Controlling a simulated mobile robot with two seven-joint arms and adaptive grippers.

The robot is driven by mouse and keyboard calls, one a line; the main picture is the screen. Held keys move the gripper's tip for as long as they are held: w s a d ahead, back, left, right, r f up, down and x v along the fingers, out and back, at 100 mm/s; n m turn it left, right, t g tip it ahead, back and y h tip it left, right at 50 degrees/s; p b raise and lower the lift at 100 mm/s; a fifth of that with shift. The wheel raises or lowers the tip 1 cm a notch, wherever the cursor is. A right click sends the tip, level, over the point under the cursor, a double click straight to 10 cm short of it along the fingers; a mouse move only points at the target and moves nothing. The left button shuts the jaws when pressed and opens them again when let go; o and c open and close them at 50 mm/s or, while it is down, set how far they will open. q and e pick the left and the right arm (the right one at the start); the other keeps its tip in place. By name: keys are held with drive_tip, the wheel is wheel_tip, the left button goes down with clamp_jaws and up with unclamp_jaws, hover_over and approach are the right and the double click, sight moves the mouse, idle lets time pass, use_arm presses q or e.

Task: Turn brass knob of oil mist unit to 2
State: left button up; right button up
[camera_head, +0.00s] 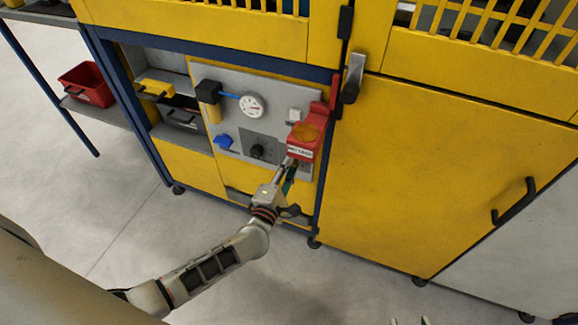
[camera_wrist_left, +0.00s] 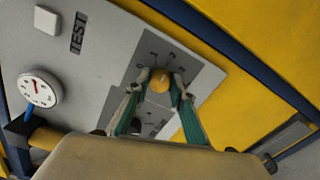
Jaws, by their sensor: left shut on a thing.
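The brass knob (camera_wrist_left: 159,80) shows in the left wrist view as a round golden cap on a grey dial plate (camera_wrist_left: 205,78) with small digits around it. A 2 stands just above and right of the knob; no pointer mark is clear. My left gripper (camera_wrist_left: 160,84) has a fingertip on each side of the knob and is shut on it. In the head view my left gripper (camera_head: 288,168) reaches the panel just below a red box, which hides the knob. Two pale tips of my right gripper (camera_head: 409,321) show apart at the bottom edge.
The red box (camera_head: 303,150) with an orange top juts out above my left gripper. A yellow door (camera_head: 430,170) is at right; the floor in front is clear.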

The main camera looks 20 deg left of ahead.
use_arm(q)
drive_tip(key=shift+m, duration=0.6)
use_arm(e)
drive_tip(key=shift+s+d+f, duration=0.15)
drive_tip(key=shift+s+f, duration=0.05)
drive_tip(key=shift+s, duration=0.15)
drive_tip(key=shift+w, duration=0.1)
use_arm(q)
drive_tip(key=o, duration=1.1)
use_arm(e)
drive_tip(key=shift+w+r, duration=0.15)
drive_tip(key=shift+w, duration=0.1)
use_arm(q)
drive_tip(key=s, duration=1.2)
drive_tip(key=shift+a, duration=0.25)
use_arm(e)
drive_tip(key=shift+s, duration=0.15)
